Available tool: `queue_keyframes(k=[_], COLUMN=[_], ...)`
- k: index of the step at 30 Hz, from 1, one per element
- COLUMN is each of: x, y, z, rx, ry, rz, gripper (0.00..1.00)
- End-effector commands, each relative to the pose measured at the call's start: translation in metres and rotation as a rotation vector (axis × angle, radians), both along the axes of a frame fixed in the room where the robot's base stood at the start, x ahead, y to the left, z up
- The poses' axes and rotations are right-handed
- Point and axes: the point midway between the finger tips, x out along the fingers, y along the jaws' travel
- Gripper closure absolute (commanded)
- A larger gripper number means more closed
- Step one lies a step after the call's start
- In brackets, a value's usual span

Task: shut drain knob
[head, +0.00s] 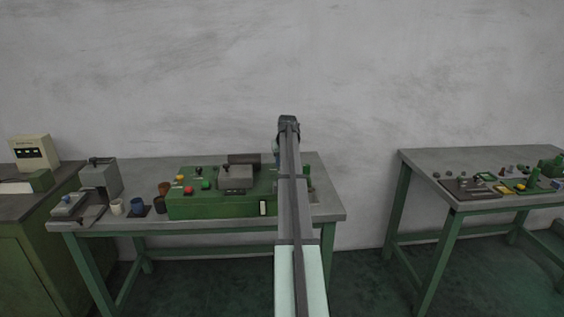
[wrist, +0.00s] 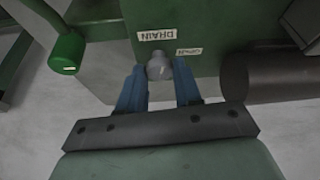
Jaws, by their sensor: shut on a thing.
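In the head view my arm reaches over the right end of the green machine (head: 220,207) and hides the knob and fingertips.
In the wrist view a second white label (wrist: 189,51) is beside the knob, a dark cylinder (wrist: 270,82) lies right, and a green handle (wrist: 67,52) lies left. Cups (head: 137,206) and a grey device (head: 100,178) stand left on the table.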

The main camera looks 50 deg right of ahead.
Motion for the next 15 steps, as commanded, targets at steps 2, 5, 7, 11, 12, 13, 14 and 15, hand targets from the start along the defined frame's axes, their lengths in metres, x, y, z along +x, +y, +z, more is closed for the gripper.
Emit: queue_keyframes(k=[2,5,7,11,12,13,14,15], x=[-0.0008,-0.0007,-0.0005,-0.0008,-0.0009,-0.0009,-0.0009,-0.0009], y=[-0.0012,-0.0014,-0.0015,-0.0017,-0.0016,-0.0016,-0.0017,-0.0017], z=[0.0,0.0001,0.0002,0.0001,0.0001,0.0001,0.0001,0.0], rx=[0.001,0.0,0.0,0.0,0.001,0.001,0.0,0.001], ry=[0.001,0.001,0.0,0.001,0.001,0.0,0.001,0.001], rz=[0.054,0.119,0.157,0.212,0.224,0.234,0.24,0.248], gripper=[0.97,0.97,0.97,0.97,0.97,0.97,0.97,0.97])
